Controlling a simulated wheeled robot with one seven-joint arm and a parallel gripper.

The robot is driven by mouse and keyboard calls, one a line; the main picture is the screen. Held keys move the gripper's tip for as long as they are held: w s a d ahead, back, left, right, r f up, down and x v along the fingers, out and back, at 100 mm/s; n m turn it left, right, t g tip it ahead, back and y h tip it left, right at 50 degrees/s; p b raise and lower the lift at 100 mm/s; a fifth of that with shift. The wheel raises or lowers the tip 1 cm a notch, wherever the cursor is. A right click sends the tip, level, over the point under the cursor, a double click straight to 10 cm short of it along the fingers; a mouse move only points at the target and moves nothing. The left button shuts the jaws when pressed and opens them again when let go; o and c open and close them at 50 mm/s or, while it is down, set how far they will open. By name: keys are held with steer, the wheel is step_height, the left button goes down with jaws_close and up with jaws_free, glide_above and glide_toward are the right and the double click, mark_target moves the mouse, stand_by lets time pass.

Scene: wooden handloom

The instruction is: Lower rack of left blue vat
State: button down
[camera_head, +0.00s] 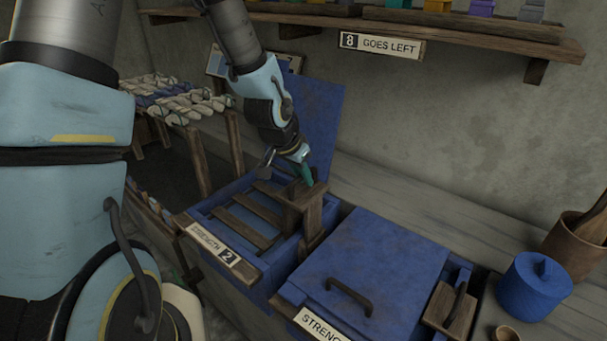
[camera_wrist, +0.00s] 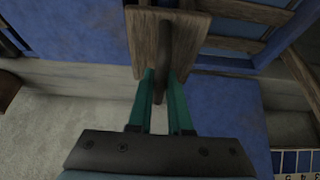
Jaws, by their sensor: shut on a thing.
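The left blue vat (camera_head: 259,268) stands open, its blue lid (camera_head: 318,115) raised at the back. Its front label (camera_head: 222,247) reads "STRENGTH 2". The wooden rack (camera_head: 239,224), with several slats, is at the vat's mouth; how deep it sits I cannot tell. A wooden block with an upright handle is at its right end. My gripper (camera_head: 302,167) is at that end, its teal fingers shut on the rack's handle. In the wrist view, the fingers (camera_wrist: 161,82) lie on both sides of the dark handle, in front of the wooden block (camera_wrist: 192,38).
A second blue vat, its lid (camera_head: 375,265) closed, stands close on the right. A blue lidded pot (camera_head: 533,287) and a wooden container (camera_head: 577,245) are at the far right. A shelf (camera_head: 470,28) runs above, with a sign (camera_head: 382,46) reading "GOES LEFT". A rack of skeins (camera_head: 178,100) stands behind left.

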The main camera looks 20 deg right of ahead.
mark_target(302, 191)
steer(key=shift+a+f+b, duration=0.1)
steer(key=shift+f+b, duration=4.6)
steer(key=shift+f, duration=1.65)
jaws_free()
steer(key=shift+r, duration=0.1)
step_height(302, 191, up, 7)
steer(key=p, duration=0.6)
steer(key=shift+r, duration=0.1)
